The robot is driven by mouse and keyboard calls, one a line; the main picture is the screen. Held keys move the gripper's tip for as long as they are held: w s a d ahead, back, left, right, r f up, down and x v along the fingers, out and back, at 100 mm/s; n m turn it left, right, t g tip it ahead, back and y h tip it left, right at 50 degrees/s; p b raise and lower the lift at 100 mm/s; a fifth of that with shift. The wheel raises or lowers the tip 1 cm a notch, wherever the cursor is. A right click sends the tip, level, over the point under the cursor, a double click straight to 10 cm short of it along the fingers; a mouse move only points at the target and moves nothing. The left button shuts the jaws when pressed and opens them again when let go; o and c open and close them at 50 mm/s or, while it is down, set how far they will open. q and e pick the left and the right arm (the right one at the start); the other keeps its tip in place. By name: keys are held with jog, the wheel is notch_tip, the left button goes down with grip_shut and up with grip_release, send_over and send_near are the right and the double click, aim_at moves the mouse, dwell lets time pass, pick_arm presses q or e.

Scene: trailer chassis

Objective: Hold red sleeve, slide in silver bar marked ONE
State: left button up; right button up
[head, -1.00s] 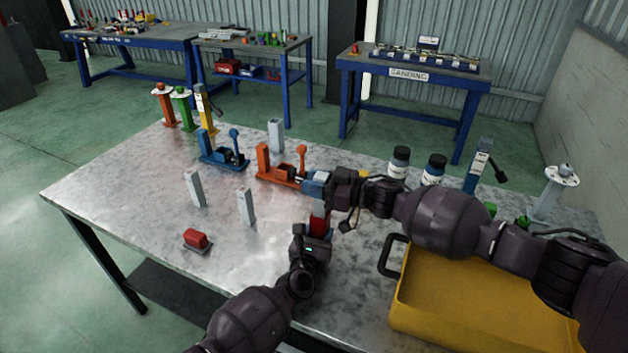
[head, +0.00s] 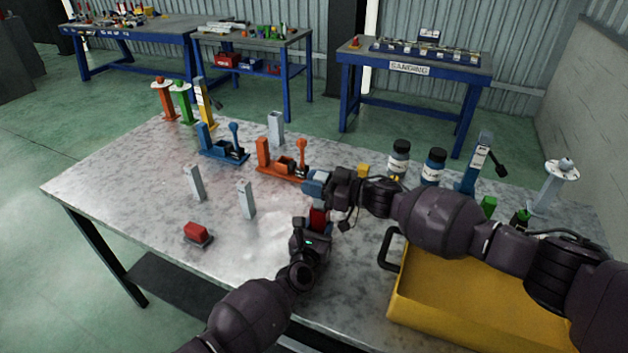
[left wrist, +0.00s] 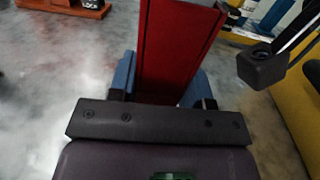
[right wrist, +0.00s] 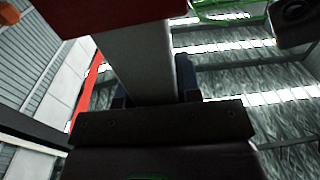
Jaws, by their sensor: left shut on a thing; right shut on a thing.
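My left gripper (head: 314,230) is shut on the red sleeve (head: 318,216) above the table's near middle. The red sleeve fills the upper middle of the left wrist view (left wrist: 178,45), between blue fingertips. My right gripper (head: 318,186) is just above it in the head view, shut on a plain grey-silver bar (right wrist: 143,60). In the right wrist view the bar's far end meets the red sleeve (right wrist: 110,12). How far the bar is inside the sleeve is hidden. No marking on this bar is readable.
Silver bars stand upright on the table, two at left (head: 195,183) (head: 246,200) and one farther back (head: 276,129). A red block on a grey base (head: 198,234), an orange clamp fixture (head: 283,172), bottles (head: 433,168) and a yellow bin (head: 398,290) surround the grippers.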

jog(key=shift+f, duration=1.65)
jog(key=o, duration=1.1)
jog(key=shift+f, duration=0.1)
jog(key=shift+d, duration=0.1)
jog(key=v, duration=0.7)
jog(key=shift+s+d, duration=0.1)
pick_arm(q)
jog(key=o, duration=1.2)
